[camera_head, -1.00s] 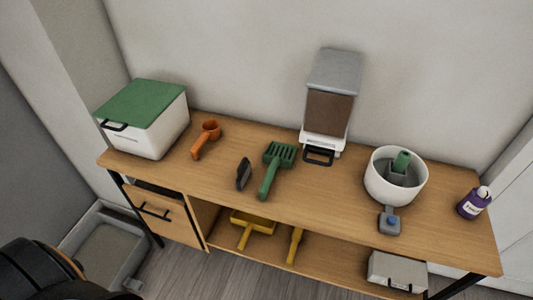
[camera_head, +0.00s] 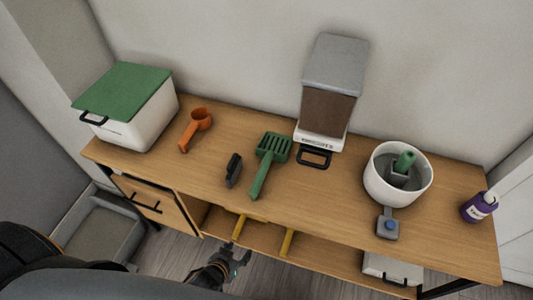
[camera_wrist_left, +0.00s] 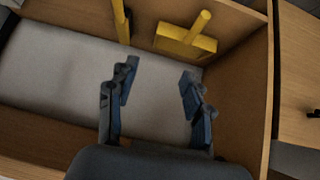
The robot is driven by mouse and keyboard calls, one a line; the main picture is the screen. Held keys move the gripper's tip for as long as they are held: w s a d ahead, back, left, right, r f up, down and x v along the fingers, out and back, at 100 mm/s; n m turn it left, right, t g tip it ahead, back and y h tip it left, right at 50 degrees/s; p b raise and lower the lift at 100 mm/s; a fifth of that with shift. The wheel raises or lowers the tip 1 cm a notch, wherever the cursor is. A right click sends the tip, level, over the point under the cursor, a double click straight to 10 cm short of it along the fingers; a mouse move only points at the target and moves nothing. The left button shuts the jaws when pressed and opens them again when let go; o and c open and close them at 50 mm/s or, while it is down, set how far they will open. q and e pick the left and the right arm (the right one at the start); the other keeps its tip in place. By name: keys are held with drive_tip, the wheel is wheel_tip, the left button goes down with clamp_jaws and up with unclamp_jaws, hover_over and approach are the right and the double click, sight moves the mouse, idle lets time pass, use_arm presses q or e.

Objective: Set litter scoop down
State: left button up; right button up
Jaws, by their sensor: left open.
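The green slotted litter scoop (camera_head: 270,153) lies on the wooden bench top, its handle pointing toward the front edge. My left gripper (camera_head: 238,258) is low in front of the bench, below the top and apart from the scoop. In the left wrist view my left gripper (camera_wrist_left: 160,92) is open with nothing between its fingers. It faces the lower shelf, where a yellow dustpan (camera_wrist_left: 186,40) lies beyond the fingers. The scoop is outside the wrist view. My right gripper is not in view.
A dark brush (camera_head: 233,170) and an orange scoop (camera_head: 196,129) lie left of the green scoop. A white bin with green lid (camera_head: 128,105), a food dispenser (camera_head: 331,95), a white bowl (camera_head: 397,184) and a purple bottle (camera_head: 478,207) stand on the bench (camera_head: 330,215). A grey litter tray (camera_head: 95,235) is on the floor.

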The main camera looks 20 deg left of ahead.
use_arm(q)
drive_tip(key=w+d+r+t, duration=0.1)
drive_tip(key=w+r+t, duration=0.25)
drive_tip(key=r, duration=0.85)
drive_tip(key=n+t+p, duration=0.1)
drive_tip(key=n+t, duration=0.1)
approach(260, 172)
drive_tip(key=x, duration=0.6)
drive_tip(key=shift+w+d+r, duration=0.15)
drive_tip(key=shift+w, duration=0.05)
drive_tip(key=shift+f+p+x, duration=0.2)
drive_tip(key=shift+p+x, duration=0.3)
drive_tip(key=shift+x, duration=2.15)
drive_tip(key=shift+s, duration=0.1)
clamp_jaws()
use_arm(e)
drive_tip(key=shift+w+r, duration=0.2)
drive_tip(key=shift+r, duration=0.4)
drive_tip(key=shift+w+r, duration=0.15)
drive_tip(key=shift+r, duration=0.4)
